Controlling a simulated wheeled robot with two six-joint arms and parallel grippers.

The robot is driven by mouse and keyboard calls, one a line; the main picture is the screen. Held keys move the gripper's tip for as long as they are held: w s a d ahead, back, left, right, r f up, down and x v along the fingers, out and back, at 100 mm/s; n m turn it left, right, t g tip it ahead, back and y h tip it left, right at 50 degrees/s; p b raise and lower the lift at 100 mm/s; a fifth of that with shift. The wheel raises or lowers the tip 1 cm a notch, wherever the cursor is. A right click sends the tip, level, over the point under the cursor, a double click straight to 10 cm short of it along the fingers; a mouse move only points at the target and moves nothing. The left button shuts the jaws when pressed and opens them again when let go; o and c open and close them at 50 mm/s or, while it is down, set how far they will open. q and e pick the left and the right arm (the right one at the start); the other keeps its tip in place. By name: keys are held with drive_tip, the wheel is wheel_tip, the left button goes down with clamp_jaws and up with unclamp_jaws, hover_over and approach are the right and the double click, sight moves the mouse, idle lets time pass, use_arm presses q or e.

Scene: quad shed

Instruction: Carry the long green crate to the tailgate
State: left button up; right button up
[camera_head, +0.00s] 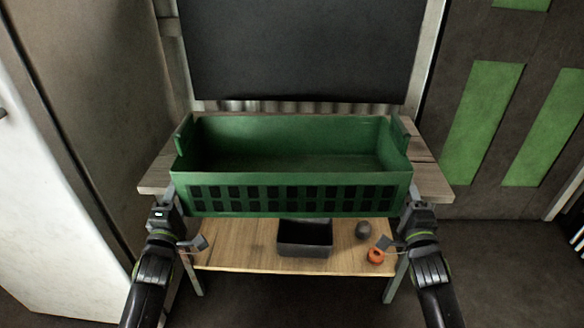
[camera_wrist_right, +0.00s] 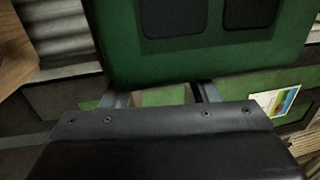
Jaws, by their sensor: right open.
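The long green crate (camera_head: 300,180) lies across a wooden table (camera_head: 433,180); it looks empty. It has a raised green handle at its left end (camera_head: 184,136) and another at its right end (camera_head: 400,134). My right gripper (camera_head: 414,195) is at the front right corner. In the right wrist view its fingers (camera_wrist_right: 160,95) are apart with nothing between them, just below a green crate wall (camera_wrist_right: 205,45). I cannot make out a tailgate.
A lower wooden shelf (camera_head: 240,250) holds a black bin (camera_head: 305,238), a dark ball (camera_head: 363,230) and an orange ring (camera_head: 375,256). A dark panel (camera_head: 300,50) stands behind the crate. A white cabinet (camera_head: 45,200) is at left; open floor (camera_head: 500,270) is at right.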

use_arm(q)
drive_tip(key=shift+d, duration=0.4)
use_arm(e)
drive_tip(key=shift+a, duration=0.4)
